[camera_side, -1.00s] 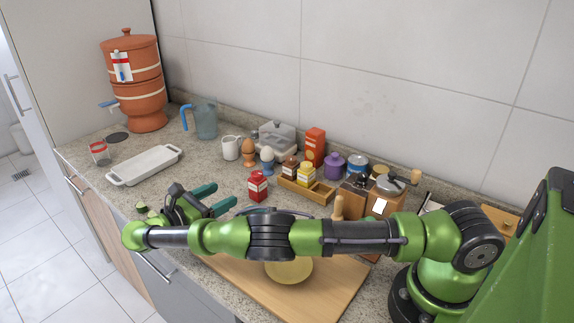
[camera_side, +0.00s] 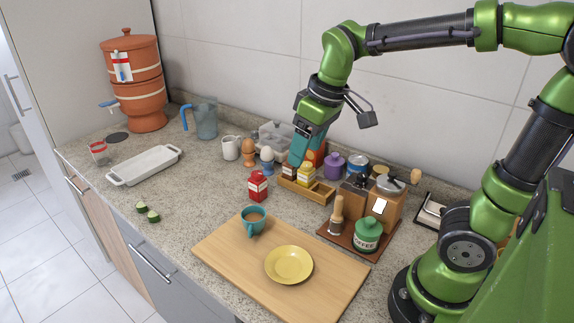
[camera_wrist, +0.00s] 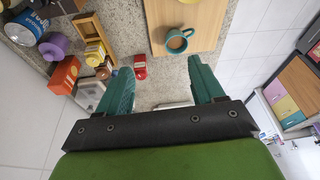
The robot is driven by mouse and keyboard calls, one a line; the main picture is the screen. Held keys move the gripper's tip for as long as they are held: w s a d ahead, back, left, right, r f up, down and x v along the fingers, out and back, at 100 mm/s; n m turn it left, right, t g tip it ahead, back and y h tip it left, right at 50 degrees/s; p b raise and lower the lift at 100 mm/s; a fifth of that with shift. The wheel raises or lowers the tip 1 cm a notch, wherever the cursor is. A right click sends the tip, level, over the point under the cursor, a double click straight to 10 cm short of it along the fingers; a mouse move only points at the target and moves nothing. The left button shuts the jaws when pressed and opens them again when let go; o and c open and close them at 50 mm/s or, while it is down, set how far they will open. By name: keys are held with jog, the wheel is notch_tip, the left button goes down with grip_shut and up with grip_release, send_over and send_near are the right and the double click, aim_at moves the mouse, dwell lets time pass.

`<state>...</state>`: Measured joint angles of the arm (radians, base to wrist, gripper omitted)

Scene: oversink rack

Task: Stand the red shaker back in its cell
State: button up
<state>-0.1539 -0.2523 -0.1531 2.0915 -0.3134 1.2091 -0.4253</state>
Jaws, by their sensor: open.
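The red shaker (camera_side: 258,186) with a white label stands upright on the counter, left of and apart from the wooden rack (camera_side: 312,196). It also shows in the wrist view (camera_wrist: 140,68), between my fingers in the picture but beyond them. The rack holds a brown-topped shaker (camera_side: 289,170) and a yellow shaker (camera_side: 307,174); its right end shows an empty cell. My gripper (camera_side: 298,153) points down near the back of the rack, in front of the orange box in the side view. In the wrist view my gripper (camera_wrist: 160,72) is open and empty.
Egg cups (camera_side: 267,158), a white mug (camera_side: 230,148) and a purple pot (camera_side: 333,166) stand near the rack. A teal cup (camera_side: 253,220) and yellow plate (camera_side: 289,265) sit on the cutting board (camera_side: 230,252).

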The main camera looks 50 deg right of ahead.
jog(key=s+a+m+t+y, duration=0.1)
jog(key=s+a+m+t, duration=0.1)
jog(key=s, duration=0.5)
jog(key=m+t, duration=0.1)
jog(key=m, duration=0.1)
jog(key=shift+a+r+m+t, duration=0.15)
jog(key=shift+a+m+t, duration=0.15)
jog(key=shift+a, duration=0.05)
jog(key=shift+o, duration=0.5)
jog(key=shift+s+a+m, duration=0.15)
jog(key=shift+s+m, duration=0.1)
jog(key=shift+m, duration=0.05)
jog(key=shift+f, duration=0.2)
jog(key=n+g+h, duration=0.2)
jog(key=n, duration=0.2)
send_near(259, 174)
jog(key=x, duration=1.2)
jog(key=shift+f, duration=0.4)
jog(key=c, duration=1.2)
